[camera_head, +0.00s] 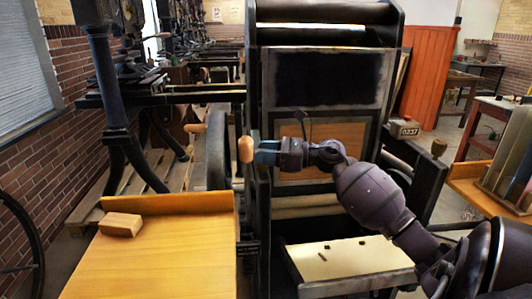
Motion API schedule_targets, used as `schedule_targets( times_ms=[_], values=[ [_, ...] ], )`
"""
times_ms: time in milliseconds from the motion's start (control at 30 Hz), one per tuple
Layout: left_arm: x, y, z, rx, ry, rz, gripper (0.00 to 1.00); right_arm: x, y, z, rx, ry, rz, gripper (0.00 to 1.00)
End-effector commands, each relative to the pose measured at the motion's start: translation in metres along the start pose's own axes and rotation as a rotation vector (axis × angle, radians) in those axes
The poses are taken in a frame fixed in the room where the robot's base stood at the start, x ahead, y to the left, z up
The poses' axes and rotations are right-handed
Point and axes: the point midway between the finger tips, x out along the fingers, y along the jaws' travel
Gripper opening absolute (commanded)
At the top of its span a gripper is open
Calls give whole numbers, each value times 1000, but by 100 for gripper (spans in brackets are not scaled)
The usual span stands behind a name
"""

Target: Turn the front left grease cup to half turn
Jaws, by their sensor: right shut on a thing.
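The front left grease cup (245,149) shows as a rounded orange-brown knob at the left side of the dark press (253,215). My right arm reaches in from the lower right across the press front. My right gripper (259,151), with blue fingers, is shut on the grease cup from its right side. The fingertips hide part of the cup, and I cannot tell its turn angle. My left gripper is out of view.
A wooden table (150,262) with a wooden block (121,224) stands at the front left. A pale board (350,258) with small dark pieces sits low before the press. A similar brown knob (438,147) is at the press's right side. A counter (409,130) sits nearby.

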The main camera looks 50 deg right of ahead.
Motion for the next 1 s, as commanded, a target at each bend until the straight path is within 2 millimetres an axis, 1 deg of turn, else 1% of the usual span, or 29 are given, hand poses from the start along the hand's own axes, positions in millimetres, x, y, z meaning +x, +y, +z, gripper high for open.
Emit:
schedule_targets(
  times_ms=[167, 467, 733, 1000],
  values=[
    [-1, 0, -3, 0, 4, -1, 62, 0, 0, 1, 1, -1, -9, 19],
    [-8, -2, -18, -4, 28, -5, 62, -1, 2, 5, -2, -4, -95, 19],
    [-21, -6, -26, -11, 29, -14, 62, -1, 3, 7, -3, -5, -214, 19],
    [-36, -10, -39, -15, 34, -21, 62, -1, 4, 7, -1, -3, -320, 19]
  ],
)
